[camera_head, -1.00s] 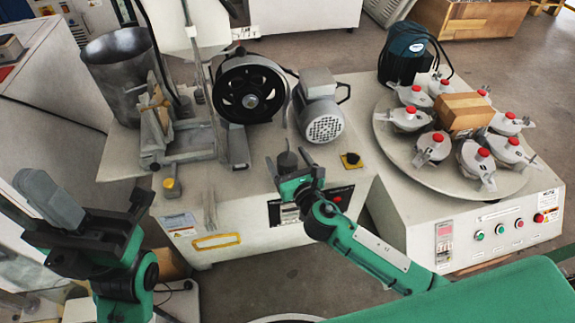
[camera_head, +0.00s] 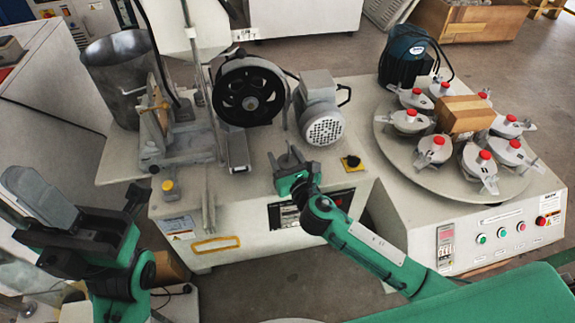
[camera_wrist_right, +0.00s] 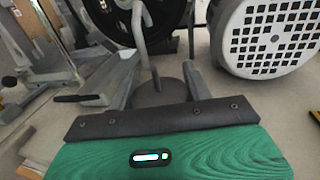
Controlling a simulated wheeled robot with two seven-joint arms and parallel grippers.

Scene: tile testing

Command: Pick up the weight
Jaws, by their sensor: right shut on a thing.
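The weight is a dark grey round piece (camera_wrist_right: 158,92) with a thin upright hooked rod, seen in the right wrist view. My right gripper (camera_wrist_right: 165,88) has its grey fingers on either side of it and is shut on it; the black palm edge hides its near part. In the head view the right gripper (camera_head: 292,165) is over the front part of the left machine's top, with the weight (camera_head: 289,158) small and partly hidden between the fingers. My left gripper (camera_head: 88,195) is at the far left with its fingers apart, empty, away from the weight.
A black wheel (camera_head: 249,93) and a grey motor (camera_head: 320,112) stand just behind the weight. A metal stand (camera_head: 185,145) is to the left. At right, a round turntable (camera_head: 400,155) carries several red-topped jars and a cardboard box (camera_head: 465,113). A yellow-and-black switch (camera_head: 351,163) lies nearby.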

